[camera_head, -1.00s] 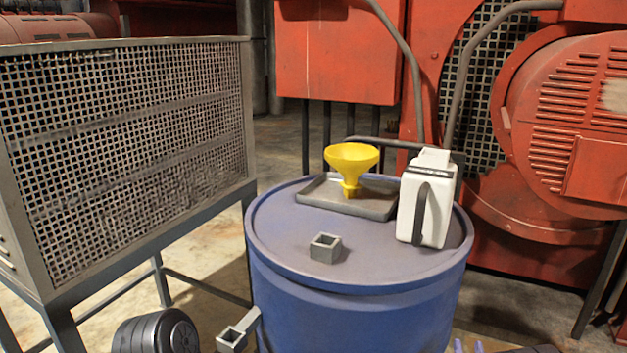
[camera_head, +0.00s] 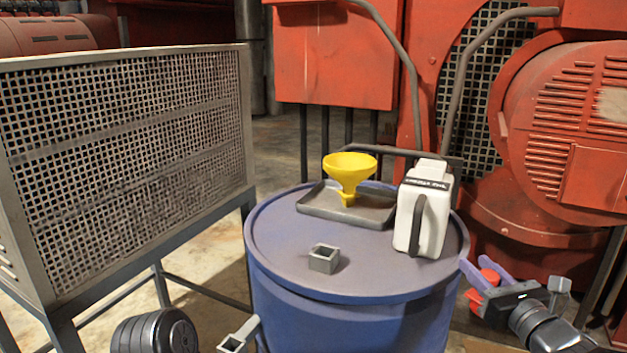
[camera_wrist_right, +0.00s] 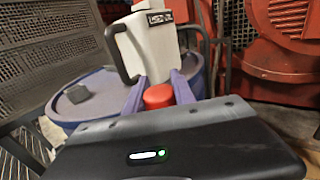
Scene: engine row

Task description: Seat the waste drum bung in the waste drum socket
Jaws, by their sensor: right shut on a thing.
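The waste drum bung (camera_head: 489,277) is a red piece between the purple fingers of my right gripper (camera_head: 478,268). The gripper is shut on it, off the right side of the blue drum. In the right wrist view the bung (camera_wrist_right: 158,96) shows as a round red top between the fingers. The waste drum socket (camera_head: 324,259) is a small grey square open-topped box on the near part of the drum lid. It appears empty, left of and apart from the bung.
The blue drum (camera_head: 345,310) carries a grey tray (camera_head: 318,204) with a yellow funnel (camera_head: 350,170), and a white jug (camera_head: 431,215) stands at the right of its lid, between gripper and socket. A mesh cage (camera_head: 130,130) stands left. Red machinery (camera_head: 560,120) is behind.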

